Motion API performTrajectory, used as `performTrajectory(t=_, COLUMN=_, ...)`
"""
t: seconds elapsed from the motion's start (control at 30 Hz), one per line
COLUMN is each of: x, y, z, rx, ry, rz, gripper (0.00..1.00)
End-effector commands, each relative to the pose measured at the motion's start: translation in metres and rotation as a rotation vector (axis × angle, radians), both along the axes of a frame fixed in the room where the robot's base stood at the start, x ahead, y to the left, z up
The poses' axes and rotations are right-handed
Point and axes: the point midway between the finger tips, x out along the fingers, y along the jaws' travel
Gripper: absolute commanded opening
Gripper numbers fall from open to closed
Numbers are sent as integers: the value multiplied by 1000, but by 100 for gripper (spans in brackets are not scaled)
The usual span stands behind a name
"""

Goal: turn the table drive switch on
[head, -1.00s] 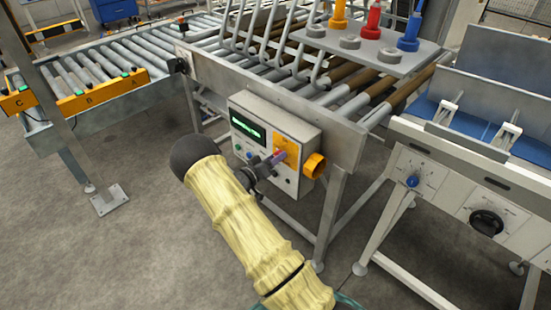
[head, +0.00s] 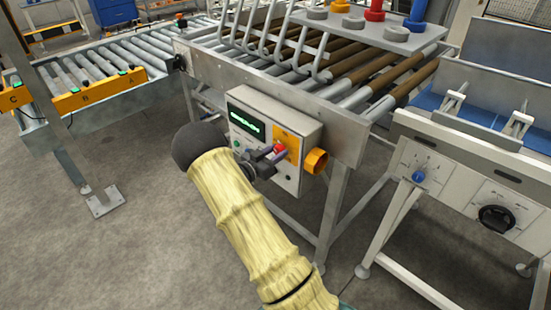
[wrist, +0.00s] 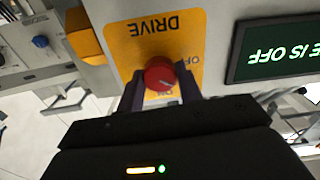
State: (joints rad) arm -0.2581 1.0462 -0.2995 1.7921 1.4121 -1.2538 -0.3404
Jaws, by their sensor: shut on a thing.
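The table drive switch is a red round knob on an orange plate (wrist: 126,45) marked DRIVE, upside down in the wrist view. The knob (wrist: 159,74) sits between the two dark fingers of my gripper (wrist: 160,88), which is shut on it. OFF shows beside the knob; the ON marking is partly covered by the gripper. In the head view the red knob (head: 280,147) shows just beyond my gripper (head: 273,157) on the front of the grey control box (head: 285,118). The green display (wrist: 280,50) reads upside down, ending in "IS OFF".
A grey machine (head: 455,190) with a blue knob and a black knob stands at right. Open floor (head: 110,250) lies at left.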

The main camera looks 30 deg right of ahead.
Motion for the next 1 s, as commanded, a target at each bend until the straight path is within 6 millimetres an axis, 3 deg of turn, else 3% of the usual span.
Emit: performTrajectory(t=1.0, x=-1, y=0, z=-5, rx=306, ry=-839, rz=0, gripper=13)
